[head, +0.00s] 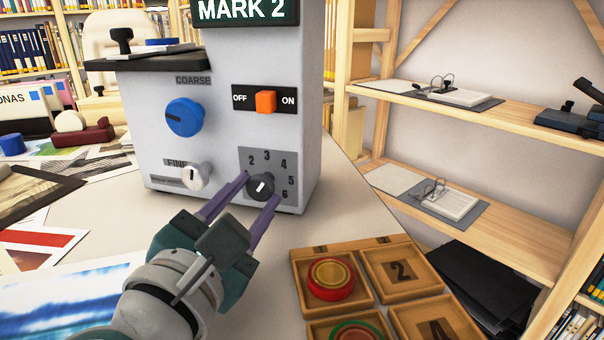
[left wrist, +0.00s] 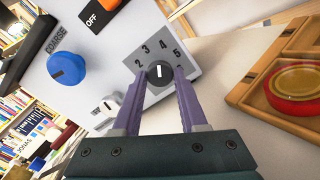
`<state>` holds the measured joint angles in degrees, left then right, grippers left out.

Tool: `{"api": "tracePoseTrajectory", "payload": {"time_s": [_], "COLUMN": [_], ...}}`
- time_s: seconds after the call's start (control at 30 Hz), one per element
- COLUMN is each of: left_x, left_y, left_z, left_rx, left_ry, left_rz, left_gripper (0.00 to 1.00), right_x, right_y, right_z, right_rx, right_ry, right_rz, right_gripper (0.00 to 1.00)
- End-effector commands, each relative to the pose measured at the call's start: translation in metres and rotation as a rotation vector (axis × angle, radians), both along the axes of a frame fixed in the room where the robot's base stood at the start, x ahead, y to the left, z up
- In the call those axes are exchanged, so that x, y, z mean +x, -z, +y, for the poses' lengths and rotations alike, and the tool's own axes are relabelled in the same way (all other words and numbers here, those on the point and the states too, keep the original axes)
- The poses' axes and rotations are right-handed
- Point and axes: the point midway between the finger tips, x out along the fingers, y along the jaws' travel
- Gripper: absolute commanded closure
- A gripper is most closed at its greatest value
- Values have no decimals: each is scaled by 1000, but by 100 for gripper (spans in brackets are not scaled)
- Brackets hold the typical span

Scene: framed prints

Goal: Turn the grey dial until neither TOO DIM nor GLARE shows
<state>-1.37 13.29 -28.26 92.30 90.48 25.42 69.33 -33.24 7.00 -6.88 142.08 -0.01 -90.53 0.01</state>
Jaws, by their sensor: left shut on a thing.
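The dark grey dial (head: 261,187) is on the lower front of a pale grey machine (head: 220,130), in a grey panel numbered around it. Its white pointer mark points up and right, about toward 4. My left gripper (head: 262,184) has its two purple fingers on either side of the dial, shut on it. The left wrist view shows the dial (left wrist: 160,73) between the fingertips. The display (head: 243,10) on top reads "MARK 2"; its upper edge is cut off. Neither TOO DIM nor GLARE can be read in view. My right gripper is not seen.
A blue COARSE knob (head: 185,117), a white FINE knob (head: 196,176) and an orange OFF/ON switch (head: 265,102) share the front. A wooden compartment tray (head: 372,250) stands at right front. Prints (head: 60,300) lie at left. Wooden shelves (head: 490,115) stand at right.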

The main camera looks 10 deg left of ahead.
Motion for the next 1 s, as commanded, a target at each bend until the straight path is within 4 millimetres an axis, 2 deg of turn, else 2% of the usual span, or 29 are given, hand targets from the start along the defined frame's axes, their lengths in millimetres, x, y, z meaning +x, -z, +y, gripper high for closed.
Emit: {"api": "tracePoseTrajectory", "payload": {"time_s": [0.4, 0.93, 0.97, 1.0], "left_x": [0, 0, 0, 0], "left_y": [-1, 0, 0, 0], "left_z": [0, 0, 0, 0], "left_rx": [194, 220, 220, 220], "left_ry": [0, 0, 0, 0], "left_rz": [-10, -11, -11, -11], "left_gripper": [100, 100, 57, 53], "right_x": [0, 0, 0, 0], "right_y": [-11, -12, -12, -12], "right_z": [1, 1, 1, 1], "right_rx": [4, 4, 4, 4], "right_ry": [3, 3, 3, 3], "right_rz": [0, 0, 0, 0], "right_gripper": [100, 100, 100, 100]}}
